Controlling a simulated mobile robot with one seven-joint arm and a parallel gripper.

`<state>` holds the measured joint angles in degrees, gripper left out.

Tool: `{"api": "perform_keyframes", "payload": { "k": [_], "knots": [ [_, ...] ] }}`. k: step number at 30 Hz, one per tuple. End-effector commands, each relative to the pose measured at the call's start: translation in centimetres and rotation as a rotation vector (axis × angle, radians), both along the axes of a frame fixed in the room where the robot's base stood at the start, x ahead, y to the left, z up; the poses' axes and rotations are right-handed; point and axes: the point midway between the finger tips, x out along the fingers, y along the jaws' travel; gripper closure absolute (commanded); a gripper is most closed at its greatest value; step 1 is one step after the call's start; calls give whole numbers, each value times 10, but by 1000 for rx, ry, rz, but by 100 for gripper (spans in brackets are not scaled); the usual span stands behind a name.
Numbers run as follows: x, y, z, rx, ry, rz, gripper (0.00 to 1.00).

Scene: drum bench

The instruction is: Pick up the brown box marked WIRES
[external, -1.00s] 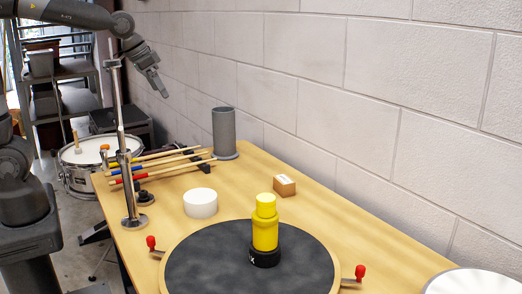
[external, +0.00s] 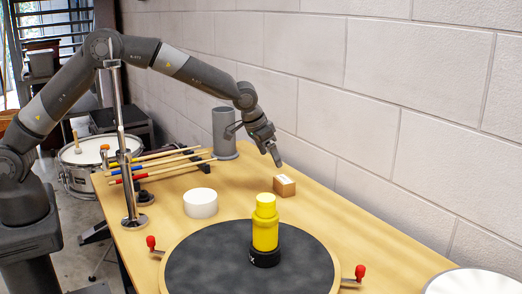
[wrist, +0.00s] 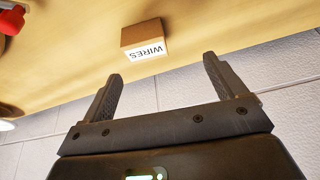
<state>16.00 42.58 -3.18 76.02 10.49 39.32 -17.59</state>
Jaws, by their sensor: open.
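The small brown box (external: 284,186) with a white label stands on the wooden table near the wall. In the wrist view the box (wrist: 143,34) appears upside down with the label WIRES readable, ahead of and between the fingertips but beyond them. My gripper (external: 276,158) hangs above the table, just up and left of the box, pointing down toward it. In the wrist view my gripper (wrist: 164,70) has its two fingers wide apart with nothing between them. It does not touch the box.
A grey cylinder (external: 224,135) stands behind my gripper near the wall. A white roll (external: 200,203), drumsticks (external: 160,165), a metal stand (external: 124,160) and a yellow bottle (external: 265,225) on a dark round pad (external: 200,262) share the table. The table around the box is clear.

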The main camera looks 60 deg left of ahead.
Motion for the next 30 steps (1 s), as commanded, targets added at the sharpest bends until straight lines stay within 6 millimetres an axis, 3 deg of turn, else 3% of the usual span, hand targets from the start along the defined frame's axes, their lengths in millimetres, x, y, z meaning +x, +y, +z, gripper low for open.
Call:
{"api": "perform_keyframes", "payload": {
  "k": [1,6,24,30],
  "knots": [
    [6,-8,-16,-1,5,-4,11],
    [18,-23,-46,-3,8,-7,11],
    [39,-30,-98,-4,10,-9,11],
    [41,-31,-101,-4,8,-9,11]
  ]
}}
